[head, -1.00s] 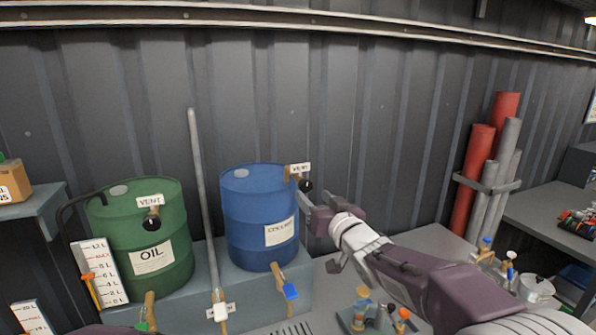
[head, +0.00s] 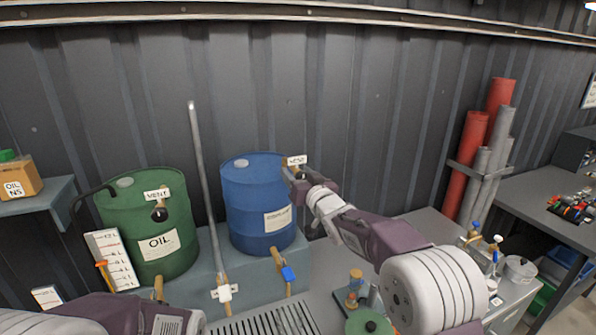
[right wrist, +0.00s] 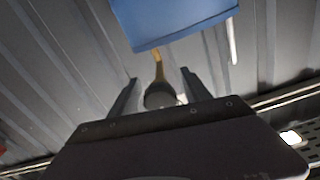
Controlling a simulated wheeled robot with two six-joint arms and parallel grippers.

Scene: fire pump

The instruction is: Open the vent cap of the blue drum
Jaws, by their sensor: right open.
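The blue drum (head: 250,200) stands on a grey ledge against the wall, with a white VENT tag (head: 297,160) at its upper right. The drum's side also shows at the top of the right wrist view (right wrist: 185,22). The dark, round vent cap (right wrist: 160,96) sits on a brass pipe coming from the drum. My right gripper (right wrist: 158,82) is open, one finger on each side of the cap, with gaps showing. In the head view my right gripper (head: 295,178) is at the vent and mostly covers the cap. My left arm shows at the bottom left; its gripper is out of view.
A green OIL drum (head: 150,225) with its own VENT tag and black cap (head: 160,214) stands to the left. A thin grey pipe (head: 206,190) rises between the drums. A blue-handled tap (head: 288,273) is below the blue drum. Red and grey tubes (head: 475,160) stand at right.

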